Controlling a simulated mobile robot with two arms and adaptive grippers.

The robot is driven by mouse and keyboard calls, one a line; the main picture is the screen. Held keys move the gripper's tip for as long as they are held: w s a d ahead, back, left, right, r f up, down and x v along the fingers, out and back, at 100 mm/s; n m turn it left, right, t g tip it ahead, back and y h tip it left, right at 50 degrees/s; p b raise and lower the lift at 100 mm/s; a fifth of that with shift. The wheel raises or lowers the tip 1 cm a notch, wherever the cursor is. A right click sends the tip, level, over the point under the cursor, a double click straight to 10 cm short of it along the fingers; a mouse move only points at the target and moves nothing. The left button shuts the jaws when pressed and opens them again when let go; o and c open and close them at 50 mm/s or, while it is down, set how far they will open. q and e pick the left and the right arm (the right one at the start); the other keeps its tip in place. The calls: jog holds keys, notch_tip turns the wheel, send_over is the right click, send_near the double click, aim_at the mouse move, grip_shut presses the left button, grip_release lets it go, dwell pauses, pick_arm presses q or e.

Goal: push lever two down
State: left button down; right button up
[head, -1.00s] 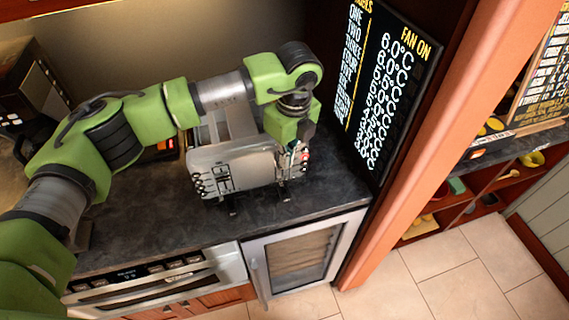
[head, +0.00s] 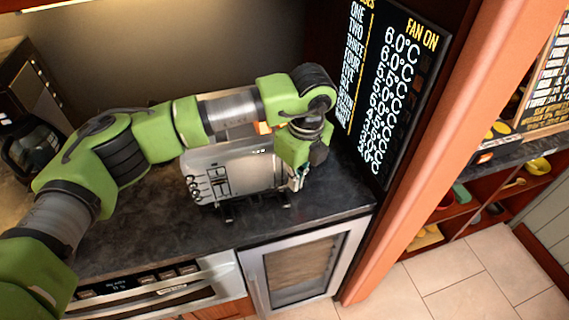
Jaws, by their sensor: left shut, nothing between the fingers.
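A silver toaster (head: 235,172) stands on the dark counter in the head view, with several small knobs at the left of its front. My left gripper (head: 296,181) is shut and empty, pointing down beside the toaster's right end. I cannot tell whether it touches the toaster. No lever can be made out clearly; my gripper and forearm cover the toaster's right end and much of its top. My right gripper is not in view.
A black menu board (head: 388,85) stands behind and to the right of my gripper. A coffee maker (head: 35,145) is at the far left. The dark counter (head: 335,195) is bare right of the toaster. An oven (head: 150,290) and a glass-door cabinet (head: 300,265) are below.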

pick_arm(q)
notch_tip(320, 180, up, 12)
jog(key=shift+s+d, duration=0.45)
dwell(0.6)
